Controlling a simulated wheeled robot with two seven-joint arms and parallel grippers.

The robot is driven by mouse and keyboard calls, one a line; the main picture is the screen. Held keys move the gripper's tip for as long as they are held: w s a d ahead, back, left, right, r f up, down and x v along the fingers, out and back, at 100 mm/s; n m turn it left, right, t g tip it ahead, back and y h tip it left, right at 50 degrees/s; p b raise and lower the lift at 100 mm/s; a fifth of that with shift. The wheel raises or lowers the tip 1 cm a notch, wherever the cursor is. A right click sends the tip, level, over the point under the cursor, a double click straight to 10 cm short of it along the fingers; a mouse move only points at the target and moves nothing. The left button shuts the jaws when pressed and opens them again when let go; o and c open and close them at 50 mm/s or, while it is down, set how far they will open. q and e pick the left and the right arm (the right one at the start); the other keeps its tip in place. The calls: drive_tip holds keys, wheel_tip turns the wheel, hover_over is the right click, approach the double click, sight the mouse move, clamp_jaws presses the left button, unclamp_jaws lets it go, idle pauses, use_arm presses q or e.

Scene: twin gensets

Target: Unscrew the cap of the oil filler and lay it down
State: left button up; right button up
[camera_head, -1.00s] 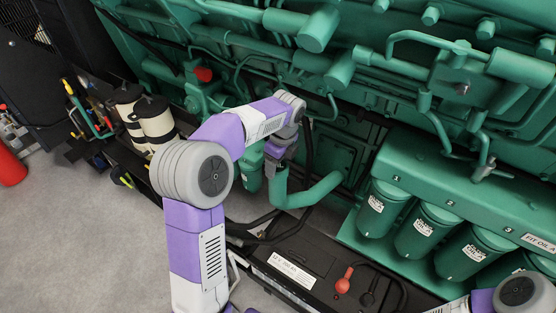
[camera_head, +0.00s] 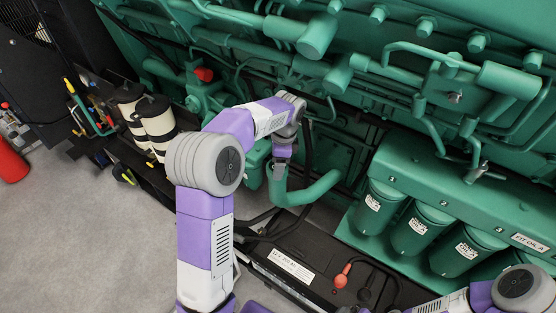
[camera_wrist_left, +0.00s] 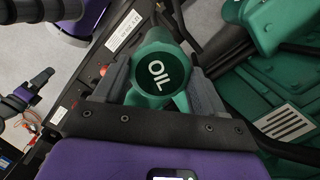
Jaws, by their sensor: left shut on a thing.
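The oil filler is a green bent pipe (camera_head: 312,193) low on the engine's side in the head view. Its green cap (camera_wrist_left: 157,72), lettered OIL, faces the left wrist camera. My left gripper (camera_head: 281,158) is at the filler's upright mouth, with its grey fingers (camera_wrist_left: 158,85) on both sides of the cap, shut on it. The cap is in line with the pipe; I cannot tell whether they touch. A dark and purple gripper-like part at the left of the wrist view appears to be my right gripper (camera_wrist_left: 45,95); its finger gap is unclear.
A black battery box (camera_head: 320,262) with a red terminal cover (camera_head: 342,277) lies below the filler. Green filter canisters (camera_head: 421,229) stand to the right, cream-and-black canisters (camera_head: 157,121) to the left. Dark hoses run close beside the filler. Grey floor (camera_head: 90,240) is clear at lower left.

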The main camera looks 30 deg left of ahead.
use_arm(q)
drive_tip(key=shift+w+r, duration=0.1)
drive_tip(key=shift+r, duration=0.1)
drive_tip(key=o, duration=1.2)
drive_tip(key=shift+f, duration=0.1)
drive_tip(key=shift+c, duration=0.2)
drive_tip(key=shift+c, duration=0.4)
drive_tip(key=m, duration=0.3)
drive_tip(key=shift+f+p, duration=0.1)
drive_tip(key=shift+p, duration=0.3)
drive_tip(key=m+t+p, duration=0.1)
drive_tip(key=m, duration=0.3)
drive_tip(key=shift+s, duration=0.2)
drive_tip(key=m+p, duration=0.2)
drive_tip(key=m, duration=0.3)
drive_tip(key=shift+t, duration=0.3)
drive_tip(key=shift+m, duration=1)
